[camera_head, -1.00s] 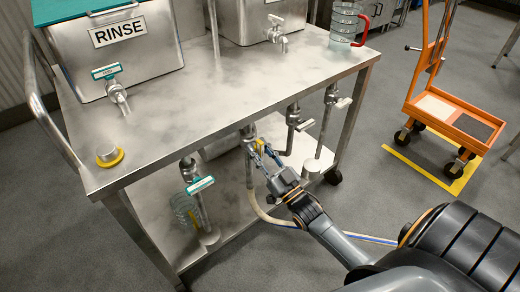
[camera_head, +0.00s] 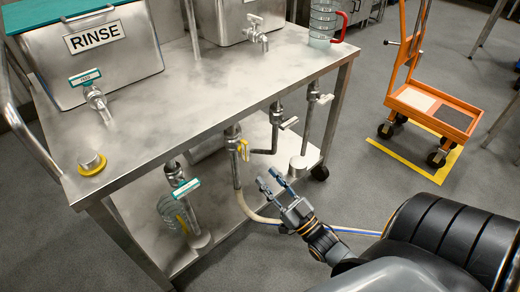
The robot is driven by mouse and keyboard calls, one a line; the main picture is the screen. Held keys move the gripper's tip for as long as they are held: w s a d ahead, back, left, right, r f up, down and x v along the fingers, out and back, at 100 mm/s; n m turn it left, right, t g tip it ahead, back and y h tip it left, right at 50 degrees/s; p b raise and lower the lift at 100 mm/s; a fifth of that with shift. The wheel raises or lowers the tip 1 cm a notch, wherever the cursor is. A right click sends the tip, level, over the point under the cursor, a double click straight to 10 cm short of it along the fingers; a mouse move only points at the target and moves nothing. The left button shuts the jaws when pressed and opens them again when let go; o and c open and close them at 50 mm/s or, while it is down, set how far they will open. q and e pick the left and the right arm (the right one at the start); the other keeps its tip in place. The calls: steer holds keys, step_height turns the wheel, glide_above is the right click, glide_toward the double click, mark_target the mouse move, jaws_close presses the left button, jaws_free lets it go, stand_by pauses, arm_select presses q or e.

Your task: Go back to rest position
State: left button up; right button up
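My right gripper (camera_head: 268,182) is open and empty in front of the steel cart, its two fingers apart. It is below and to the right of the yellow-handled valve (camera_head: 242,147) on the pipe under the cart top, with a visible gap between them. A pale hose (camera_head: 252,213) runs from that pipe and passes behind the gripper. My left gripper is not in view.
The steel cart (camera_head: 190,110) carries a RINSE tank (camera_head: 85,55), a second tank (camera_head: 243,18) and a clear jug with a red handle (camera_head: 322,22). An orange trolley (camera_head: 430,105) stands at the right on yellow floor marking. Grey floor between them is clear.

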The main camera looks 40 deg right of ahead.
steer(key=shift+s+f, duration=0.15)
steer(key=shift+s, duration=0.2)
stand_by(0.3)
